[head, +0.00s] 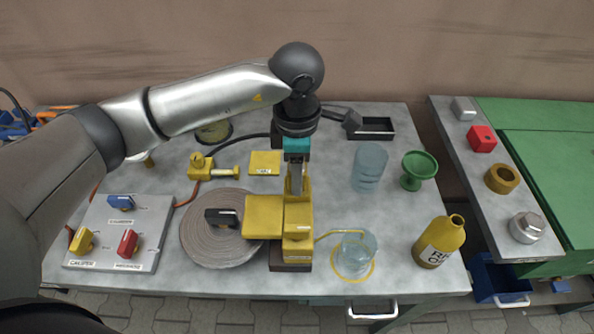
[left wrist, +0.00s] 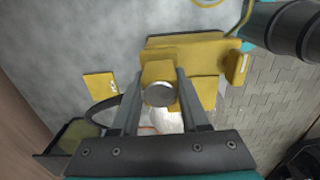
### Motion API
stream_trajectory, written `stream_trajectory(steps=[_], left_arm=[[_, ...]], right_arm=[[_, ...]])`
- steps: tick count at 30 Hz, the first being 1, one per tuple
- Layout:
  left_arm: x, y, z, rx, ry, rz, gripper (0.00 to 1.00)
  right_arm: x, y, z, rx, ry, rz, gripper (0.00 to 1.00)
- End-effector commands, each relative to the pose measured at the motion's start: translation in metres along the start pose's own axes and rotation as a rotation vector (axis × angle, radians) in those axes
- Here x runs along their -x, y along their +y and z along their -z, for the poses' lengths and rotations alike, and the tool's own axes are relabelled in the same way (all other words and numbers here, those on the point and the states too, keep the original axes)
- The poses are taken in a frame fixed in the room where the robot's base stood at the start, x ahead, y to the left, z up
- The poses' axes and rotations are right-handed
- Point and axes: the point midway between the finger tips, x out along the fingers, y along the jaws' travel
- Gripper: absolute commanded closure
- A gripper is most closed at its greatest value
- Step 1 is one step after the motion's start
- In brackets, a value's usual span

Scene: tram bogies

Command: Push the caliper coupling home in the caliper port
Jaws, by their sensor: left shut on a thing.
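My left gripper (head: 296,190) points down over the yellow caliper block (head: 264,216) on the grey bench. In the left wrist view its two fingers (left wrist: 160,88) are shut on a yellow piece with a round silver end (left wrist: 158,94), which I take for the caliper coupling. The piece is right against the yellow block (left wrist: 190,50) in that view. The fingers and the piece hide the port, so I cannot tell how deep the coupling sits. A yellow lever (head: 84,240) is over the caliper label on the grey panel (head: 150,216). My right gripper is not in view.
A coiled grey hose (head: 200,255) lies left of the block. A glass jar (head: 355,250), a yellow oil bottle (head: 440,243), a clear cylinder (head: 369,168) and a green goblet (head: 419,170) stand to the right. A black tray (head: 372,126) is behind.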

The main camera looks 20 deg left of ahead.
Motion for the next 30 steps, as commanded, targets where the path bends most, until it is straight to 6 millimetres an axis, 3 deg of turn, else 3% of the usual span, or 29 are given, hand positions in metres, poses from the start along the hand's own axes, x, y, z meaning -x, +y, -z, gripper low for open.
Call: stream_trajectory(steps=[5,6,14,24,30], left_arm=[[-0.004,0.000,0.000,0.001,0.000,-0.001,1.00],[-0.004,0.000,0.000,0.001,0.000,-0.001,0.52],[-0.003,0.000,0.000,0.000,0.000,0.000,0.23],[-0.002,0.000,0.000,0.000,0.000,0.000,0.20],[0.029,0.001,0.000,0.000,-0.002,-0.004,0.20]], right_arm=[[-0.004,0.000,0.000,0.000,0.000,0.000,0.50],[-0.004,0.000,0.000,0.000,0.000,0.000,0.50],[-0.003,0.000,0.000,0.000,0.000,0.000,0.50],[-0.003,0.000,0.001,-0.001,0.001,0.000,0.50],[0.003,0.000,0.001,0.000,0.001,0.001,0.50]])
